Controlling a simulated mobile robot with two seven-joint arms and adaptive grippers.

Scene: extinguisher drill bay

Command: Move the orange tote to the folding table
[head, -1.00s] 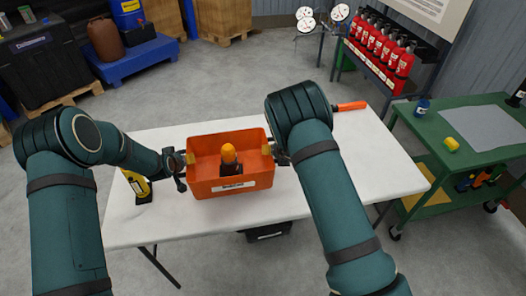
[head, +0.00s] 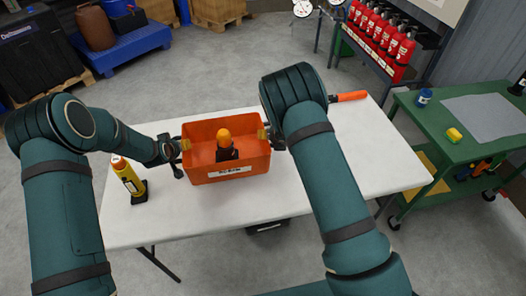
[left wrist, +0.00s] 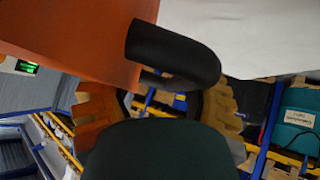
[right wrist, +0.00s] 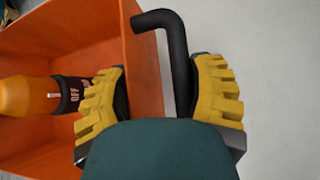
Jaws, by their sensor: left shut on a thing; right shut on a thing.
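The orange tote (head: 203,172) is over the white folding table (head: 300,190), at its left middle, and looks level. I cannot tell whether its base touches the tabletop. An orange-topped black item (head: 224,138) stands inside it, and the right wrist view shows its "OFF" band (right wrist: 72,95). My left gripper (head: 174,154) is at the tote's left end, shut on a black handle (left wrist: 175,52). My right gripper (head: 270,138) is at the right end, shut on the other black handle (right wrist: 180,65), and my right forearm partly hides the table there.
A yellow and black canister (head: 128,176) stands on the table left of the tote. An orange-handled thing (head: 348,96) lies at the far right edge. A green cart (head: 440,120) is to the right. The tabletop in front of the tote is clear.

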